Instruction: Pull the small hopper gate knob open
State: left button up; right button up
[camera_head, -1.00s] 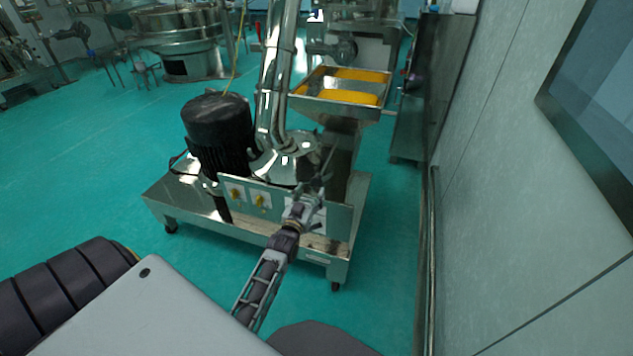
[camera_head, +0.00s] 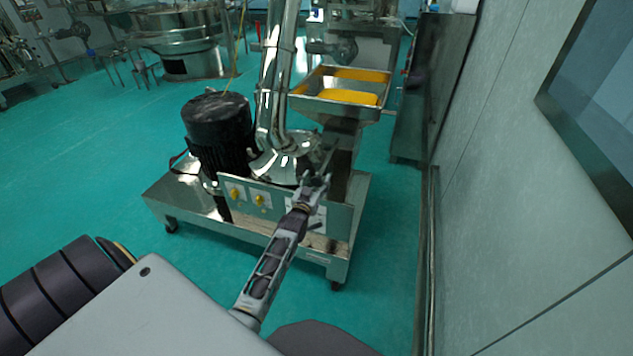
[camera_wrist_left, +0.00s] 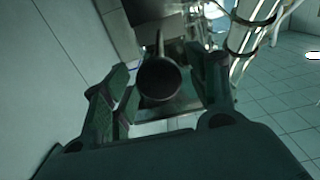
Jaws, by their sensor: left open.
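The small hopper gate knob (camera_wrist_left: 160,78) shows in the left wrist view as a dark round knob on a thin rod, seen nearly end-on. My left gripper (camera_wrist_left: 162,66) is open, with one finger on each side of the knob in that view. I cannot tell whether either finger touches it. In the head view my left gripper (camera_head: 318,180) is in front of the machine, below the steel hopper (camera_head: 372,112). The knob is too small and covered to make out clearly there. My right gripper is not in view.
The machine's low steel base (camera_head: 183,203) carries a black motor (camera_head: 217,125) and a shiny vertical pipe (camera_head: 273,90). A panel with yellow switches (camera_head: 238,193) faces me. A wall (camera_head: 510,190) stands close on the right. Green floor (camera_head: 70,170) lies open at the left.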

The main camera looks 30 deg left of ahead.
pick_arm(q)
jog(key=shift+w, duration=0.1)
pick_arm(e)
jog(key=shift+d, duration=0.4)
pick_arm(q)
grip_shut()
jog(key=shift+s, duration=0.2)
jog(key=shift+p+v, duration=0.8)
jog(key=shift+v, duration=0.15)
jog(key=p+v, duration=0.2)
jog(key=v, duration=0.3)
jog(key=shift+s+p, duration=0.15)
jog(key=shift+p, duration=0.25)
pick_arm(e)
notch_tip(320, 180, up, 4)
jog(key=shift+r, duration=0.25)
pick_arm(q)
jog(key=shift+c, duration=0.3)
grip_release()
jog(key=shift+o, duration=0.3)
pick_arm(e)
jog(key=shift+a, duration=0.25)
